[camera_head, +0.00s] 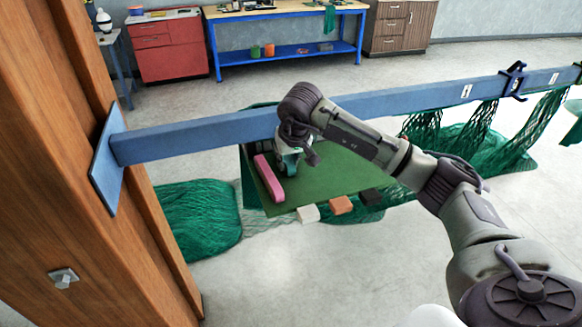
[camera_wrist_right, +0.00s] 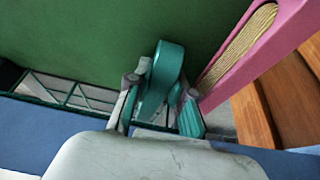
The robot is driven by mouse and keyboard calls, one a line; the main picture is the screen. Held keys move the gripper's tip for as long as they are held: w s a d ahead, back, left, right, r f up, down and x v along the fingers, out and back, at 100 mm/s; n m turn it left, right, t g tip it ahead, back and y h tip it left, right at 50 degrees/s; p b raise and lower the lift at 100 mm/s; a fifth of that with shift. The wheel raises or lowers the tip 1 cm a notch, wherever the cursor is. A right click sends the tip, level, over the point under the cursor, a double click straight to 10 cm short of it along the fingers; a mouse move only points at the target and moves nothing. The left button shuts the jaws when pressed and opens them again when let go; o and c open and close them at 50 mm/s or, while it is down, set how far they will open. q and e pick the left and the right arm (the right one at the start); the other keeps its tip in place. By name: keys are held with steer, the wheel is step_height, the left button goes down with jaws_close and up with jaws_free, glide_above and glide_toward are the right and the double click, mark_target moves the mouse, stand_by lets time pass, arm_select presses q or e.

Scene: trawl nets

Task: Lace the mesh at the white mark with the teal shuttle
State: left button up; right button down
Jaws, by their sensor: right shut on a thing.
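The green mesh (camera_head: 424,127) hangs from the beam at the right. White labels (camera_head: 467,91) show on the beam; I cannot make out a white mark on the mesh itself. My left gripper is not in view.
A pink holder (camera_head: 269,178) lies beside the teal shuttle; pale twine shows in it (camera_wrist_right: 240,45). White (camera_head: 308,213), orange (camera_head: 341,205) and black (camera_head: 370,197) blocks line the board's near edge. The blue beam (camera_head: 200,135) joins a wooden post (camera_head: 90,170). Netting (camera_head: 200,217) lies on the floor.

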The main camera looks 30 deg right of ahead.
steer(key=shift+w+d, duration=0.25)
steer(key=shift+w, duration=0.65)
steer(key=shift+w+d, duration=0.2)
steer(key=shift+w, duration=0.7)
steer(key=c, duration=0.9)
jaws_free()
steer(key=shift+c, duration=0.2)
steer(key=v, duration=1.2)
